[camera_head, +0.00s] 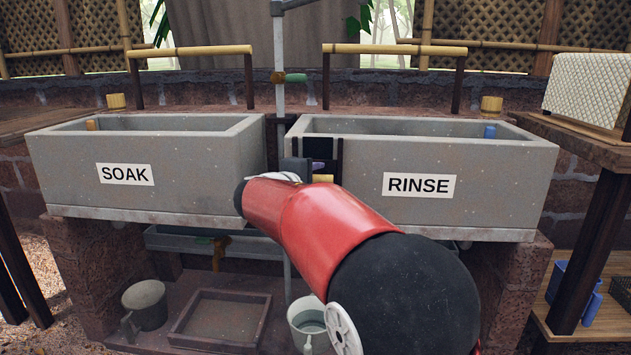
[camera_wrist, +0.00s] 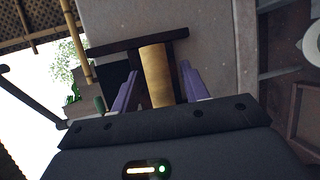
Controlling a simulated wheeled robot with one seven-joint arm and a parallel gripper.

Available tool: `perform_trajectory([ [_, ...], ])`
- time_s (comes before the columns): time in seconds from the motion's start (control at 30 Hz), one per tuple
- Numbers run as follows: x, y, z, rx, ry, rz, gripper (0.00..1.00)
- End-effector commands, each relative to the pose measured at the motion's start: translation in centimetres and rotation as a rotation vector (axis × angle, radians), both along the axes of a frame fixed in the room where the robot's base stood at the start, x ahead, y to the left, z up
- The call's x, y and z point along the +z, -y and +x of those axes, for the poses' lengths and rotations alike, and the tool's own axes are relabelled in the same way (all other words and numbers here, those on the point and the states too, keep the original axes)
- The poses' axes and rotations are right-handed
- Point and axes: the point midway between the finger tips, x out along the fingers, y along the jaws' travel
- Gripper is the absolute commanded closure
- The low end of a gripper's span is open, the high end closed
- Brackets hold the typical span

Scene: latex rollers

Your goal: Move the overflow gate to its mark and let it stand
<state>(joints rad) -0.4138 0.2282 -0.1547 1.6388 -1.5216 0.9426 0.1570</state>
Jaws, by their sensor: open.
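The overflow gate appears to be the piece with a yellow bamboo-like grip (camera_wrist: 155,75) at the left end of the RINSE basin (camera_head: 535,165). The grip also shows in the head view (camera_head: 322,178), small and partly hidden by my arm. Dark upright bars (camera_head: 338,160) stand around it there. In the wrist view the purple fingers of my gripper (camera_wrist: 158,82) are apart, one on each side of the grip. I cannot tell whether either finger touches it. The gate's lower part is hidden, and I cannot make out its mark.
The SOAK basin (camera_head: 210,180) stands to the left, across a narrow gap. A grey pipe (camera_head: 280,90) with a green lever (camera_head: 296,77) rises behind the gap. Below are a shallow tray (camera_head: 222,345) and a bucket (camera_head: 145,300). A wooden shelf (camera_head: 580,145) stands at right.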

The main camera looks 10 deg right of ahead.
Motion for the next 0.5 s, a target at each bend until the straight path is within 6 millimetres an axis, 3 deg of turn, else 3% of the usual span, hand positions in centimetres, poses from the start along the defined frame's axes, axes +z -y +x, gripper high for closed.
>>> perform_trajectory([
  [0.2,-0.02,0.05,0.02,0.000,0.000,0.000,0.55],
  [0.5,-0.02,0.03,0.01,0.000,0.000,0.000,0.94],
])
